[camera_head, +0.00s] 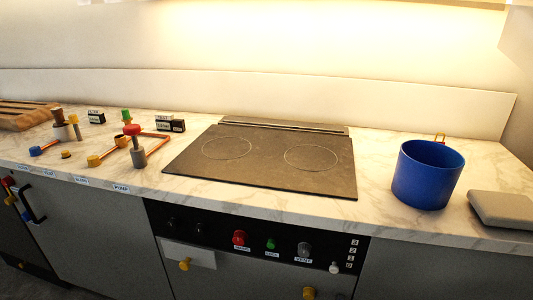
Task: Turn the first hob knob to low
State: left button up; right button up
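The hob (262,172) is a dark flat plate with two ring marks, set in the marble worktop. Below it is a black control panel (220,228) on the cabinet front. At its left are two small dark knobs, one (171,224) left of the other (199,228); their settings are too dark to read. Further right are a red knob (239,238), a green knob (270,244) and a grey knob (304,250) above a VENT label. A small white knob (334,267) sits below a column of numbers. I cannot tell which is the first hob knob. Neither gripper shows.
A blue pot (428,175) stands right of the hob, with a grey slab (502,208) beyond it. Orange pipes with red and green valve handles (132,130) stand on the left worktop. Yellow handles (184,265) stick out below the panel.

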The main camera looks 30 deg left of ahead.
aim_at(174, 223)
jog(key=u, duration=1.55)
jog(key=j, duration=0.1)
jog(key=i+j, duration=0.15)
jog(key=j, duration=0.2)
jog(key=i+j+z, duration=0.1)
jog(key=j, duration=0.3)
jog(key=i+z, duration=0.1)
jog(key=z, duration=1.35)
